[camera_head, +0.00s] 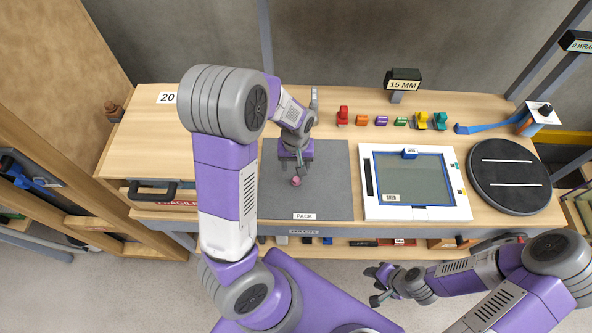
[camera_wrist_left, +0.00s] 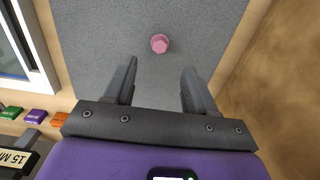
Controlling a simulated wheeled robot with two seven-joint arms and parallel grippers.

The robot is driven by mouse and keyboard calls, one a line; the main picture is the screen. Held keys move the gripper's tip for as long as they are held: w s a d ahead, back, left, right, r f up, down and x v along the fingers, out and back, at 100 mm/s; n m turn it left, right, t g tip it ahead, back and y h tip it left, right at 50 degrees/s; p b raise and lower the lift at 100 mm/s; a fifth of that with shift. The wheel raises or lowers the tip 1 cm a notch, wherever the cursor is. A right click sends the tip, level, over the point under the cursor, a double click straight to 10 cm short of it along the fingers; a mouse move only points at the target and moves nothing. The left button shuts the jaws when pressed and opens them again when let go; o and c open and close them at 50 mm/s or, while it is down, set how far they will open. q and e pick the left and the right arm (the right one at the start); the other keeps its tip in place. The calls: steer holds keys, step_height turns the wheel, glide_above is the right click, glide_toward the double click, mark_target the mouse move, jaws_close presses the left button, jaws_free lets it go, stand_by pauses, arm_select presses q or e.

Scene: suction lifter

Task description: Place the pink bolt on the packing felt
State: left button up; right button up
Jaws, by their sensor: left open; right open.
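The pink bolt (camera_head: 295,181) rests on the packing felt (camera_head: 328,180), a grey mat with a PACK label at its front edge. My left gripper (camera_head: 291,170) is open and empty over the felt, just behind the bolt. In the left wrist view, the bolt (camera_wrist_left: 160,43) lies on the grey felt (camera_wrist_left: 105,30) beyond the two spread fingertips (camera_wrist_left: 160,75), roughly in line with the gap between them and apart from both. My right gripper (camera_head: 373,285) is open and empty, low in front of the table.
A white framed screen panel (camera_head: 415,212) lies right of the felt, with a black round plate (camera_head: 508,177) farther right. Several small coloured items, including a red one (camera_head: 343,116), line the back under a 15 MM sign (camera_head: 403,80). A drawer handle (camera_head: 152,190) is at the left.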

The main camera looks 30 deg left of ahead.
arm_select(q)
step_height(320, 180, up, 4)
steer(key=shift+r, duration=0.1)
stand_by(0.6)
